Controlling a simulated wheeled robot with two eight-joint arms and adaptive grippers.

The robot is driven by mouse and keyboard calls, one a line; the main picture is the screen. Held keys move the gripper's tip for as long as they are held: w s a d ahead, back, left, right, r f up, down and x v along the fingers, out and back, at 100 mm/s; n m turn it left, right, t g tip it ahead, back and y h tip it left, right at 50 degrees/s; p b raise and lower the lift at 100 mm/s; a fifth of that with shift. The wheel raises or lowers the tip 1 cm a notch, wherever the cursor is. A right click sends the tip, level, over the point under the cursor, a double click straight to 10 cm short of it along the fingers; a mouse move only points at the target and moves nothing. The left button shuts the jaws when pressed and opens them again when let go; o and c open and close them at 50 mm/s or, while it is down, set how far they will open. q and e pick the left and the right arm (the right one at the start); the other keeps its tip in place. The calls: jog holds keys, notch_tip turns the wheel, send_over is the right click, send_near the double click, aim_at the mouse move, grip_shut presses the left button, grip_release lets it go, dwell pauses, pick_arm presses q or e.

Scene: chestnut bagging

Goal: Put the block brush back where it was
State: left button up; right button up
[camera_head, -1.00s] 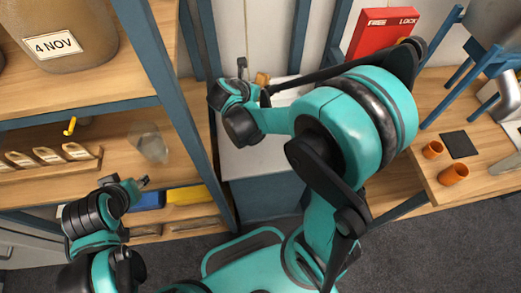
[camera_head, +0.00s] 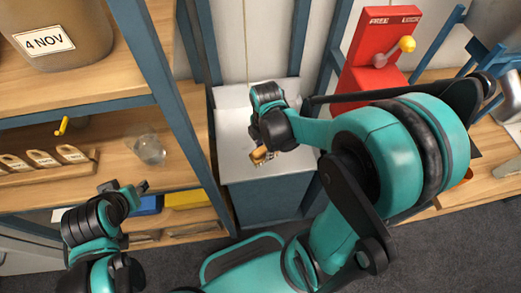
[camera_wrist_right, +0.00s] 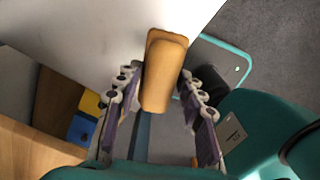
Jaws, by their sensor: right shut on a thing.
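The block brush (camera_head: 262,155) has a tan wooden block and shows just below my right gripper (camera_head: 265,145) in the head view, over the white-topped cabinet. In the right wrist view the wooden block (camera_wrist_right: 165,72) stands between the two fingers of my right gripper (camera_wrist_right: 160,105), which is shut on it. Its bristles are hard to make out. Whether the brush touches the cabinet top cannot be told. My left gripper (camera_head: 128,188) is at the lower left, in front of the shelf, with nothing visible in it; its opening is unclear.
The white-topped cabinet (camera_head: 235,165) stands between the wooden shelf unit (camera_head: 105,150) and the workbench (camera_head: 432,212). A blue shelf post (camera_head: 165,95) is close on the left. A red lever box (camera_head: 382,40) stands behind right. A clear vessel (camera_head: 149,150) sits on the shelf.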

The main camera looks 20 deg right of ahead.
jog(key=w+f, duration=0.1)
jog(key=w+f+b, duration=0.1)
jog(key=w, duration=0.1)
jog(key=w+d+f, duration=0.1)
jog(key=w, duration=0.1)
jog(key=shift+w+f, duration=0.1)
jog(key=shift+f, duration=0.05)
jog(key=shift+f+b, duration=1.25)
jog(key=shift+f, duration=0.7)
jog(key=shift+c, duration=0.5)
jog(key=shift+f, duration=0.1)
jog(key=o, duration=1.1)
